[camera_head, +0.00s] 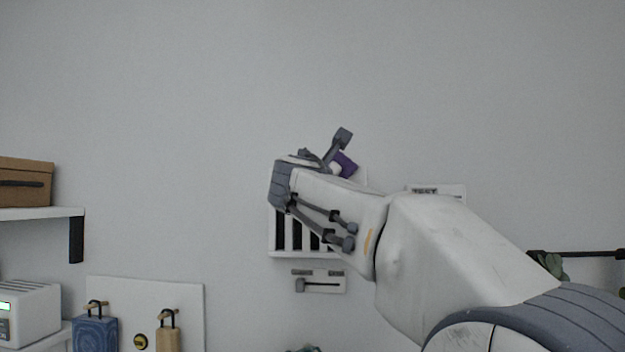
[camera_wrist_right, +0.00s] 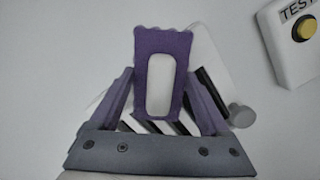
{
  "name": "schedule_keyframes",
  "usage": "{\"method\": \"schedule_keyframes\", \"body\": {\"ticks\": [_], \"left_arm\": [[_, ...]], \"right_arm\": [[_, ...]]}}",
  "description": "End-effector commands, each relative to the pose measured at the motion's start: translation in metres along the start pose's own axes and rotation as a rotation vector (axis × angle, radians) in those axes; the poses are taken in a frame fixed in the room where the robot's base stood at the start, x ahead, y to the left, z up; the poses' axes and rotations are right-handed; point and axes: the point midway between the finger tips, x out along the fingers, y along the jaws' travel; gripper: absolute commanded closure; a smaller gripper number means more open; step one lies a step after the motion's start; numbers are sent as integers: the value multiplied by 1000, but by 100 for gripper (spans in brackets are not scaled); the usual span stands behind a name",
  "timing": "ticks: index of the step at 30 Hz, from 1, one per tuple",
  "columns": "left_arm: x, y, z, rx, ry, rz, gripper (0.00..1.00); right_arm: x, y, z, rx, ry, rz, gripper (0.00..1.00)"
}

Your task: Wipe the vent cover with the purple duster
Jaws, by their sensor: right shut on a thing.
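The white vent cover (camera_head: 291,254) with dark slots is on the wall, its upper part hidden behind my right arm. In the wrist view, part of its pale plate and black slots (camera_wrist_right: 212,90) shows behind the duster. The purple duster (camera_wrist_right: 163,42) has a frame-like body with a pale opening and is between the fingers of my right gripper (camera_wrist_right: 163,95), which is shut on it. In the head view only a bit of the purple duster (camera_head: 346,164) shows past my wrist. I cannot tell whether it touches the cover. My left gripper is not in view.
A box labelled TEST with a yellow button (camera_wrist_right: 305,28) is on the wall right of the vent. A slider plate (camera_head: 321,283) is below it. At left are a shelf (camera_head: 40,213) with a cardboard box (camera_head: 25,184) and a board (camera_head: 135,293) with hanging blocks. The upper wall is bare.

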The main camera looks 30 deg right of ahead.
Motion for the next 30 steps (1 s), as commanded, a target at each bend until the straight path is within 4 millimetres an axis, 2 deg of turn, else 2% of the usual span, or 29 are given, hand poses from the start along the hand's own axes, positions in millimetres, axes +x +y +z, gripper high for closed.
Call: {"method": "schedule_keyframes", "body": {"ticks": [15,23,30], "left_arm": [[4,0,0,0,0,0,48],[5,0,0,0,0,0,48],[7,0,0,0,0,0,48]], "right_arm": [[2,-28,23,-1,-1,-4,64],[5,-25,21,-2,1,0,64],[2,-8,5,-2,4,1,64]]}}
